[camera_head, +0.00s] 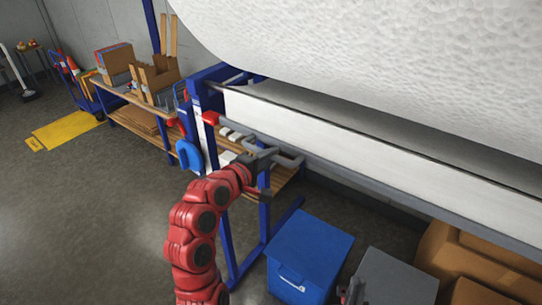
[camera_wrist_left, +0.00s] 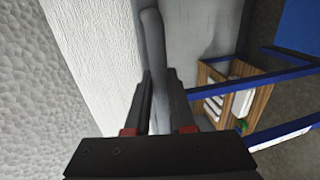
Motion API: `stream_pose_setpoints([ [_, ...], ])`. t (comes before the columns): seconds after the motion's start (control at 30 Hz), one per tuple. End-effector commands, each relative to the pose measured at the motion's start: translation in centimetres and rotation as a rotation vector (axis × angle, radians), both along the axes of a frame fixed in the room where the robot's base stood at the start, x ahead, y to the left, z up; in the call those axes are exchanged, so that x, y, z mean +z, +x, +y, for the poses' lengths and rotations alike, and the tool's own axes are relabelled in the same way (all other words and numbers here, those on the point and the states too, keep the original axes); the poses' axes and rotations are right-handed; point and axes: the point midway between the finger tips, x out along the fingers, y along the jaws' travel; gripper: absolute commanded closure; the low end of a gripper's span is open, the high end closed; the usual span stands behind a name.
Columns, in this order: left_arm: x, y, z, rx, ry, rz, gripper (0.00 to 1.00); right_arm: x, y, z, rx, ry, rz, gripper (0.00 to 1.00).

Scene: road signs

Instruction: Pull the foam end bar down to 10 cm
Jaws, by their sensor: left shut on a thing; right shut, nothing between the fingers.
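The foam end bar (camera_head: 370,184) is a long grey bar along the lower edge of a white foam strip (camera_head: 350,140), below a big white foam roll (camera_head: 400,60). A grey loop handle (camera_head: 290,160) sticks out near its left end. My left gripper (camera_head: 264,156) is shut on the end bar at this handle. In the left wrist view the grey bar (camera_wrist_left: 152,40) runs between the fingers of my left gripper (camera_wrist_left: 160,90); the exact contact is partly hidden. My right gripper (camera_head: 354,290) is shut and empty at the bottom edge, apart from the bar.
A blue box (camera_head: 308,255), a grey box (camera_head: 395,278) and cardboard boxes (camera_head: 480,262) stand below the bar. A blue frame (camera_head: 228,235) with a wooden shelf is close to my left arm. A bench (camera_head: 140,105) with cartons is behind.

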Motion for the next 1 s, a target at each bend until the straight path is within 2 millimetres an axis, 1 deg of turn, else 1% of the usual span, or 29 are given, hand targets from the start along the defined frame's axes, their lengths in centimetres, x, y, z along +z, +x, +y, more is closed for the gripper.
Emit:
stream_pose_setpoints([
  [0.8,-0.2,0.0,0.0,0.000,0.001,0.001,1.00,-0.1,0.0,0.0,0.000,0.000,0.000,1.00],
  [0.87,-0.8,0.0,0.0,0.000,0.000,0.002,1.00,-0.5,0.0,0.0,0.000,0.000,0.000,1.00],
  [0.97,-3.1,0.0,0.0,0.000,0.001,0.005,1.00,-1.8,0.0,0.0,0.000,0.000,0.000,1.00],
  [1.0,-4.3,0.0,0.0,0.000,0.002,0.008,1.00,-2.5,0.0,0.0,0.000,0.000,0.000,1.00],
])
